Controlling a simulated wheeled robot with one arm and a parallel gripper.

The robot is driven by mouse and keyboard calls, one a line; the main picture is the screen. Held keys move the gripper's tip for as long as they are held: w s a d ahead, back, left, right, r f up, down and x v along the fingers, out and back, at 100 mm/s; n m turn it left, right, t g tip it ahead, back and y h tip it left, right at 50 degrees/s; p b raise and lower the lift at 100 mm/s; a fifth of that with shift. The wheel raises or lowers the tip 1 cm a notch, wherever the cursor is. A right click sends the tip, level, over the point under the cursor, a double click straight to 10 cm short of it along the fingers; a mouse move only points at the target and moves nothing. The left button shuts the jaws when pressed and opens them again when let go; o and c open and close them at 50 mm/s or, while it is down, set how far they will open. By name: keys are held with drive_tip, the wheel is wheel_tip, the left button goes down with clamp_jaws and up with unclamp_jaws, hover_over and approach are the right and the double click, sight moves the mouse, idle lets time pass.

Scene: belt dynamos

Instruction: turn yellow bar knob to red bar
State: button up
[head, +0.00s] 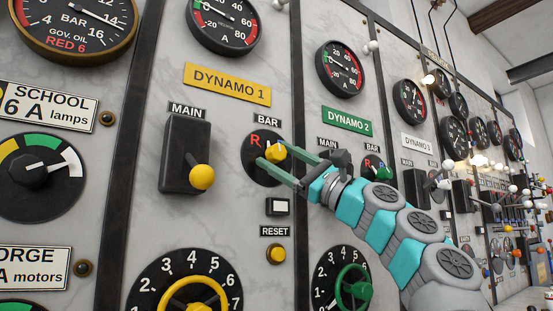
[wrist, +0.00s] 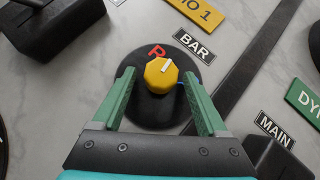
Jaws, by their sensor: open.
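The yellow bar knob (head: 275,151) sits on a round black dial (head: 262,172) under the BAR label on the DYNAMO 1 panel. In the wrist view the yellow knob (wrist: 159,75) has a white pointer line aimed up and right, to the right of the red R. The red R (wrist: 156,51) is just above the knob; it also shows in the head view (head: 255,141). My gripper (wrist: 159,78) is open, with one green finger on each side of the knob and small gaps beside it. A blue mark by the right finger is partly hidden.
The black MAIN switch (head: 186,155) with a yellow ball handle stands out left of the dial. A RESET button (head: 276,254) and a yellow handwheel (head: 190,297) are below. DYNAMO 2's bar knob (head: 375,168) is to the right, near my arm.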

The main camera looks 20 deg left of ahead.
drive_tip(key=w+b+v, duration=0.1)
drive_tip(key=b+v, duration=0.1)
drive_tip(key=v, duration=0.4)
drive_tip(key=shift+s+d+f, duration=0.25)
drive_tip(key=shift+s+d, duration=0.05)
drive_tip(key=shift+s, duration=0.25)
